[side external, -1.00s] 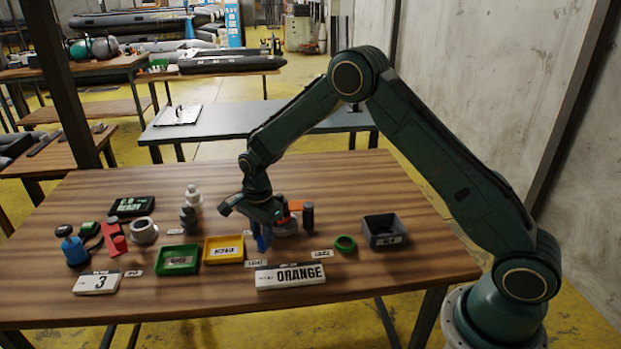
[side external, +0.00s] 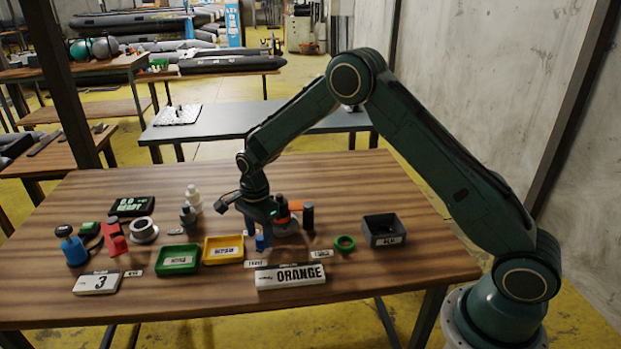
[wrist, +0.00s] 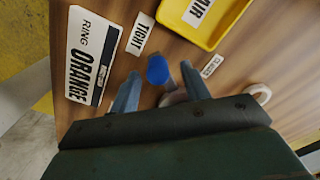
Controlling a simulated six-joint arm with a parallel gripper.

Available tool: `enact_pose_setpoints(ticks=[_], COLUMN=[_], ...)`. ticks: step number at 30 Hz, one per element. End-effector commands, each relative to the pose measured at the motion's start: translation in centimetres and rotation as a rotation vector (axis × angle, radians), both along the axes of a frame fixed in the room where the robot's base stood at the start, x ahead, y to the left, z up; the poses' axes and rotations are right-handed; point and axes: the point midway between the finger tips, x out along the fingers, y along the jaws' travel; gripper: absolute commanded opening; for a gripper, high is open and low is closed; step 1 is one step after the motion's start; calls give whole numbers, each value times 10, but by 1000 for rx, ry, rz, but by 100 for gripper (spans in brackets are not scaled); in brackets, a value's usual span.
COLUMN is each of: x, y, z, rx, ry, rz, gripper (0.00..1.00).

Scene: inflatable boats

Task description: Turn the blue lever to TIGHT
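The blue lever (side external: 260,242) stands near the front middle of the table, beside a round grey fixture (side external: 287,228). In the wrist view its rounded blue end (wrist: 157,70) lies between the fingertips of my gripper (wrist: 157,80). The fingers are spread, with a visible gap to the lever on the left; the right finger is closer, and I cannot tell whether it touches. In the side view my gripper (side external: 260,228) is low over the lever and partly hides it. The TIGHT label (wrist: 141,34) lies just beyond the lever in the wrist view.
A yellow tray (side external: 224,262) and a green tray (side external: 180,271) stand to the left. An ORANGE sign (side external: 290,276) lies in front. A dark post (side external: 308,216), a green ring (side external: 345,243) and a grey bin (side external: 369,239) are to the right.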

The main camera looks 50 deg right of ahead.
Motion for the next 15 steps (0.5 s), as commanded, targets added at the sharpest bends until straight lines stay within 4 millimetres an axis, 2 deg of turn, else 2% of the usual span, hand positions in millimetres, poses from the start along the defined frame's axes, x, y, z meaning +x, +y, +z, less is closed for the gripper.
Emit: enact_pose_setpoints(ticks=[8, 15], x=[-1, 0], y=[0, 0], z=[2, 21], rx=[0, 0], ry=[3, 1], rz=[1, 1], gripper=[47, 47])
